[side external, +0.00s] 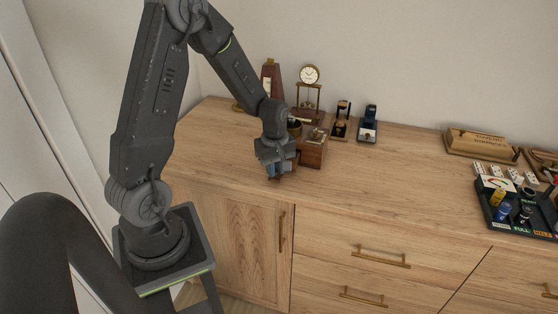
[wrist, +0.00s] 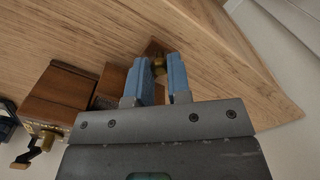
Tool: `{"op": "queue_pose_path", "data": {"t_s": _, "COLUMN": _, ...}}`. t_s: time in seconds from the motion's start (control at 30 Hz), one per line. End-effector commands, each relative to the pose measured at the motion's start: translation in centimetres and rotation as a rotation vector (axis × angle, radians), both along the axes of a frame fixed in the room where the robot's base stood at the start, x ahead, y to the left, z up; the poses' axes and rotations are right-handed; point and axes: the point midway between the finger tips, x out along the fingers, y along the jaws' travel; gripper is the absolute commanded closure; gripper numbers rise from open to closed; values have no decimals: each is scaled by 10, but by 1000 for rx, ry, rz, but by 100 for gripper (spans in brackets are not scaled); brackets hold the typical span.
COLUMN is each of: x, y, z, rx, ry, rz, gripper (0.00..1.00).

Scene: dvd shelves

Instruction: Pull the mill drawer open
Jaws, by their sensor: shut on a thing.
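The mill (side external: 314,156) is a small brown wooden box on the cabinet top in the side view, just right of my gripper (side external: 275,170). In the wrist view, my gripper (wrist: 160,78) has its two blue fingers close together, with a round brass knob (wrist: 158,66) between the tips. Brown wood (wrist: 153,47) shows just beyond the knob. More brown wood of what looks like the mill (wrist: 112,82) shows left of the fingers, partly hidden by them. How far the drawer is out cannot be told.
A second wooden box with brass fittings (wrist: 60,95) is left in the wrist view. In the side view, a clock (side external: 309,76), a metronome-shaped piece (side external: 270,78) and small stands are behind. A dark tray (side external: 520,215) is far right. The middle cabinet top is clear.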

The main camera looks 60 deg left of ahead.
Motion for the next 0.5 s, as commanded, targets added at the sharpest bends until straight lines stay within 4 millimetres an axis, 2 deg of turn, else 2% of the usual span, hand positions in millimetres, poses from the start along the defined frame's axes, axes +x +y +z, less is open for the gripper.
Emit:
{"op": "queue_pose_path", "data": {"t_s": 0.33, "x": -5, "y": -4, "z": 0, "rx": 1, "ry": 0, "rz": 0, "gripper": 100}}
{"op": "queue_pose_path", "data": {"t_s": 0.37, "x": -5, "y": -4, "z": 0, "rx": 1, "ry": 0, "rz": 0, "gripper": 81}}
{"op": "queue_pose_path", "data": {"t_s": 0.5, "x": -4, "y": -4, "z": 0, "rx": 1, "ry": 0, "rz": 0, "gripper": 68}}
